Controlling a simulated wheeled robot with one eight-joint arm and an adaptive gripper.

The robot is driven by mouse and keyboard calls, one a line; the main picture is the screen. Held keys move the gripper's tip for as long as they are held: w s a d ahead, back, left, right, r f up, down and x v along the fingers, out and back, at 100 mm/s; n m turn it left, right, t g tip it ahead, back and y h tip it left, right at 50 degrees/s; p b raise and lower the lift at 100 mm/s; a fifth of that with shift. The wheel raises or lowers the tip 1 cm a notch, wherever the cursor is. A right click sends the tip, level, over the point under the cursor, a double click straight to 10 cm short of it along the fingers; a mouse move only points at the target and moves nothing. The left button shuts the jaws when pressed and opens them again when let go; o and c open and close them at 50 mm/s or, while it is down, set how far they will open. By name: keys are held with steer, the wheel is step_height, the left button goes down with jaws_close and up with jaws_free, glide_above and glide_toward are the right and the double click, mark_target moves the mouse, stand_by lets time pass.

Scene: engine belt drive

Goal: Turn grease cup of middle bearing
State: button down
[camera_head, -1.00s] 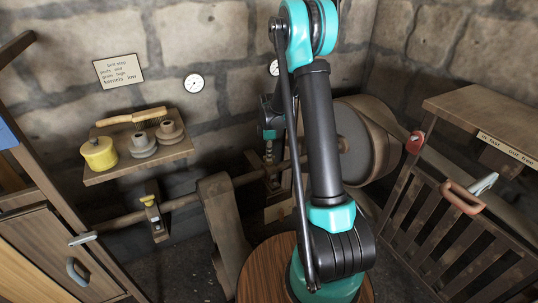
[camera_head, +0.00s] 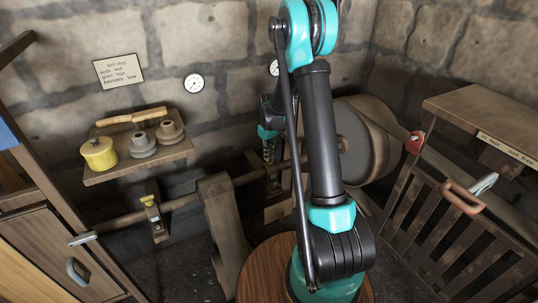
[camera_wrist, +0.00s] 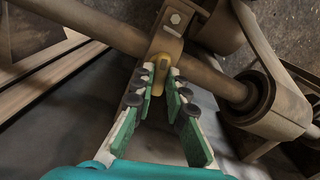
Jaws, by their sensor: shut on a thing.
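In the wrist view, the yellow grease cup (camera_wrist: 162,60) sits on the bearing block (camera_wrist: 173,18), beside the shaft (camera_wrist: 112,31). My gripper (camera_wrist: 162,76) has its fingertips closed on the cup, one on each side, hiding part of it. In the head view, my gripper (camera_head: 268,152) points down above the shaft at the middle bearing (camera_head: 273,183). My arm stands close by in that view, and the cup is too hidden there to make out.
Another bearing with a yellow cup (camera_head: 148,200) stands on the shaft at left. A wall shelf (camera_head: 115,177) holds a yellow pot (camera_head: 99,154) and weights. A large drum (camera_head: 362,145) is right of my arm. A wooden slatted gate (camera_head: 450,225) stands at right.

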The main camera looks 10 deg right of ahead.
steer(key=m, duration=0.5)
steer(key=shift+m, duration=0.3)
steer(key=m, duration=1)
steer(key=shift+m, duration=2.6)
steer(key=c, duration=1.5)
jaws_free()
steer(key=shift+c, duration=0.2)
